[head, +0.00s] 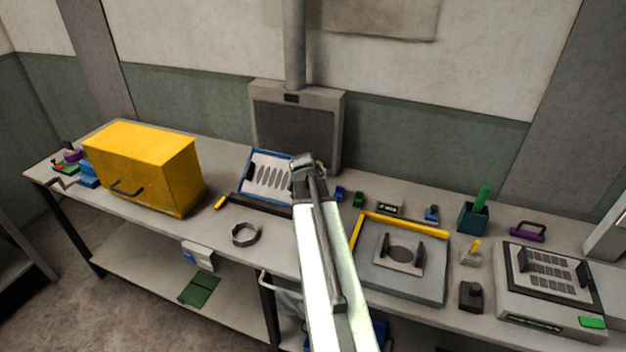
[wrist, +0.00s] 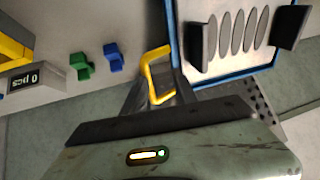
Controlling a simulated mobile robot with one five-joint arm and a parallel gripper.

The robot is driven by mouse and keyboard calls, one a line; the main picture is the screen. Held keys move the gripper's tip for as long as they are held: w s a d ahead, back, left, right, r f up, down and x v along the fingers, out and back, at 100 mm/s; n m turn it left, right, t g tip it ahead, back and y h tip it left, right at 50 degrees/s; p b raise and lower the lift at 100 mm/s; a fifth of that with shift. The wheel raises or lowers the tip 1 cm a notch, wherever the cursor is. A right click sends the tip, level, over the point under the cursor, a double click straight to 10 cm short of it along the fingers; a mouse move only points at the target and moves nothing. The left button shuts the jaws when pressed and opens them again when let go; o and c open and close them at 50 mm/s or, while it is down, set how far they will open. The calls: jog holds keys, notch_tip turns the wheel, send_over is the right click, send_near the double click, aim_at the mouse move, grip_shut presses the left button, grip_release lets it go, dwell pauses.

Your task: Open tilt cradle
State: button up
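The tilt cradle, as I take it, is the blue-framed tray (head: 250,158) with a slotted pale plate, on the bench left of my gripper in the head view. It also shows at the upper right of the wrist view (wrist: 175,50), with several oval slots and dark end blocks. A yellow handle (wrist: 149,75) stands at its side edge. My gripper (head: 305,165) is over that side of the cradle and hides part of it. In the wrist view my gripper's dark fingers (wrist: 162,95) look apart, with the handle's lower end between them. Contact is unclear.
A grey extractor box (head: 295,125) stands behind the cradle. A yellow cabinet (head: 150,165) is to the left. Small blue (wrist: 113,57) and green (wrist: 82,66) pieces lie beside the cradle. A yellow-edged grey tray (head: 400,285) is to the right. A ring (head: 245,235) lies in front.

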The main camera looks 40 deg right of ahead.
jog(key=shift+s+d, duration=0.45)
jog(key=shift+d, duration=0.25)
jog(key=p+v, duration=0.5)
jog(key=v, duration=0.3)
jog(key=shift+s, duration=0.2)
